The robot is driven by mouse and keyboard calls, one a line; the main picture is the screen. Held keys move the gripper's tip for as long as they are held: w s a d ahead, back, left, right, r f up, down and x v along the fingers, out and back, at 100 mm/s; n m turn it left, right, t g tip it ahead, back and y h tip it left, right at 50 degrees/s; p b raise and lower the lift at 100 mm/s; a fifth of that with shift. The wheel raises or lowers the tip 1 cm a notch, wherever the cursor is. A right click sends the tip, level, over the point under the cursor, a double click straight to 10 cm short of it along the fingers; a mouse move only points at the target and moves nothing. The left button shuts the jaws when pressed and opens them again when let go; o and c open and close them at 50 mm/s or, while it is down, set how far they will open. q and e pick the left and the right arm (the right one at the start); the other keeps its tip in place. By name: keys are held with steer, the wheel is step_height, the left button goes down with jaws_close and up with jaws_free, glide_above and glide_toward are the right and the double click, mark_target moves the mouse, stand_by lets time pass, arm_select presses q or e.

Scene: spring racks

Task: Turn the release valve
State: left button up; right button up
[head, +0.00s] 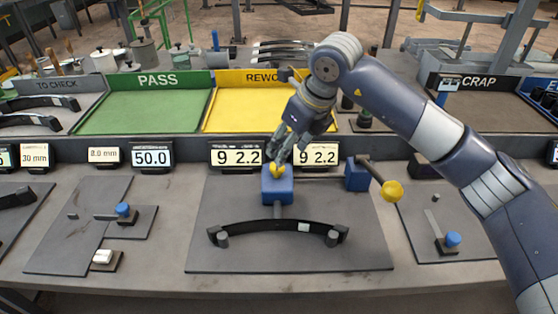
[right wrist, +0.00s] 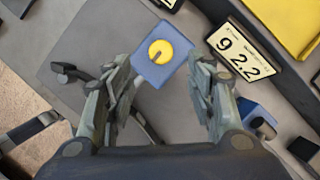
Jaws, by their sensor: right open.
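A round yellow knob (head: 277,169) sits on top of a blue block (head: 277,190) at the middle of the grey plate. In the right wrist view the knob (right wrist: 160,51) shows a dark notch and lies on the blue block's square top. My right gripper (head: 281,150) is just above the knob in the head view, pointing down, its fingers spread. In the right wrist view the open fingers (right wrist: 165,88) stand on either side of the block; contact with the knob cannot be told. A second yellow knob (head: 391,191) is on a lever from another blue block (head: 357,175). My left gripper is out of view.
A black curved spring (head: 280,226) lies on the grey plate (head: 230,262) in front of the block. Number displays (head: 237,155) stand behind it. Green (head: 140,110) and yellow (head: 255,112) trays are farther back. Smaller fixtures flank the plate.

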mark_target(282, 169)
steer(key=p+x, duration=0.1)
steer(key=x, duration=0.4)
steer(key=shift+w+f, duration=0.15)
steer(key=shift+f, duration=0.1)
steer(key=x, duration=0.2)
steer(key=shift+w+a+f, duration=0.1)
steer(key=shift+a+f, duration=0.05)
steer(key=shift+f, duration=0.2)
steer(key=shift+c, duration=0.5)
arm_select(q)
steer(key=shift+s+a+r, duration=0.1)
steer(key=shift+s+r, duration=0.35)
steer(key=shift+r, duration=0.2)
arm_select(e)
steer(key=c, duration=0.9)
